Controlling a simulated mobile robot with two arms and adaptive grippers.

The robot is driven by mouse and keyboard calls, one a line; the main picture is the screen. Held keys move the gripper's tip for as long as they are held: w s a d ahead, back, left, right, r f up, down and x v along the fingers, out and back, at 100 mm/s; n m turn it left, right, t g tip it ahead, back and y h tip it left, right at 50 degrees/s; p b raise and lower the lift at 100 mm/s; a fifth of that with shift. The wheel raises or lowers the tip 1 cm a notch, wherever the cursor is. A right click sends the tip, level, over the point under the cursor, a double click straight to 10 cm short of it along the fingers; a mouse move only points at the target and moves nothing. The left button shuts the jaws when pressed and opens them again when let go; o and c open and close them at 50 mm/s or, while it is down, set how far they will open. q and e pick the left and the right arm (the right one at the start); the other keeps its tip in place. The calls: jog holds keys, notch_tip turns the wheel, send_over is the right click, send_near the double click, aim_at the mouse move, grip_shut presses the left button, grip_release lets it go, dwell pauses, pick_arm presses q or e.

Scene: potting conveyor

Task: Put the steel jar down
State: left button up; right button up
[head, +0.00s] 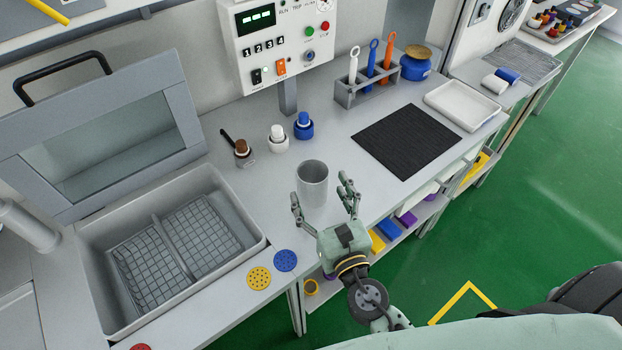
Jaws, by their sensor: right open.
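The steel jar (313,186) is a plain grey open-topped cylinder standing upright on the light grey worktop, right of the basin. My right gripper (324,198) reaches in from the front edge of the bench. Its fingers are spread open, one on the left side of the jar and the others on its right. The left finger appears apart from the jar wall; whether the right fingers touch it I cannot tell. My left gripper is not in view.
A basin with mesh baskets (256,243) and a raised lid is on the left. Several small bottles (278,138) stand behind the jar. A black mat (408,140), a tool holder (365,91) and a white tray (463,103) lie to the right. Yellow (259,278) and blue (286,260) discs lie in front.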

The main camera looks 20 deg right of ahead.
aim_at(308, 168)
jog(key=w+p, duration=0.1)
jog(key=w, duration=0.4)
jog(key=shift+w, duration=0.25)
jog(key=shift+s, duration=0.1)
jog(key=c, duration=1.3)
